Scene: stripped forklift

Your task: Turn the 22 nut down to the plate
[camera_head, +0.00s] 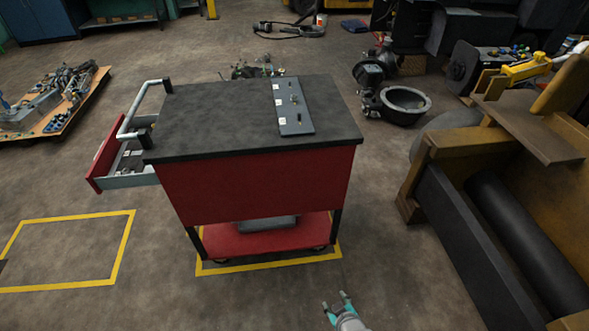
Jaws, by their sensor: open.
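A dark grey plate (304,108) lies on the black top of a red cart. It carries a row of small studs or nuts and several small white labels along its left side. The label numbers are too small to read, so I cannot tell which piece is the 22 nut or how high it sits. My gripper (335,300) is at the bottom of the picture, in front of the cart and well apart from the plate. Its two teal-based fingers are spread, with nothing between them.
The red cart (262,187) has a handle and an open drawer (128,180) on its left. A yellow forklift body (530,190) stands close on the right. A pallet of parts (50,100) lies at far left. Floor is clear at front left, with a yellow outlined square.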

